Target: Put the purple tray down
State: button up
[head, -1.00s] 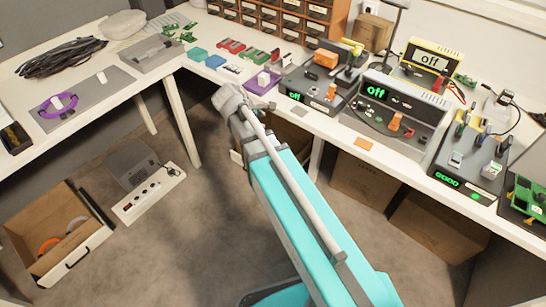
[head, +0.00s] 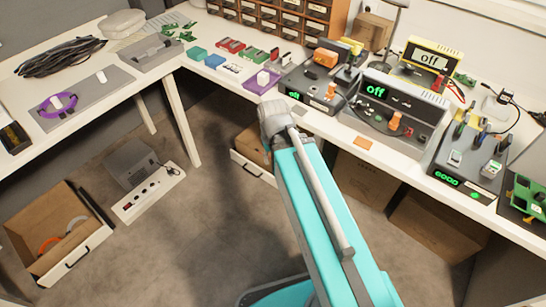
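The purple tray (head: 253,85) rests on the white bench, left of the black device with the green "off" display. A small white block (head: 263,77) is in it. Nothing of mine touches the tray in this view. My teal and grey arm rises from the bottom of the head view, and its grey upper joint is just in front of the bench edge, below the tray. My gripper cannot be made out, so its opening and anything it may hold are hidden.
Blue, red and green small parts (head: 229,45) lie left of the tray. The black device (head: 310,90) stands close on its right. A drawer rack (head: 290,25) is behind. An open carton (head: 85,250) and a power strip (head: 150,196) are on the floor.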

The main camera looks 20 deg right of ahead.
jog(key=shift+c, duration=1.3)
jog(key=w+r+m+t+h, duration=0.35)
jog(key=w+m+h, duration=0.25)
jog(key=w, duration=0.9)
jog(key=w+a+r+m+t+h, duration=0.4)
jog(key=w+a+r, duration=0.4)
jog(key=w, duration=0.3)
jog(key=shift+w+r+m+t+h+p, duration=0.2)
jog(key=shift+r+m+t+h+p, duration=0.1)
jog(key=shift+r+t+h+p, duration=0.1)
jog(key=b, duration=0.3)
send_near(253, 77)
jog(key=x, duration=0.3)
jog(key=shift+w+f, duration=0.1)
jog(key=shift+w, duration=0.1)
jog(key=shift+x, duration=0.85)
jog(key=shift+d, duration=0.1)
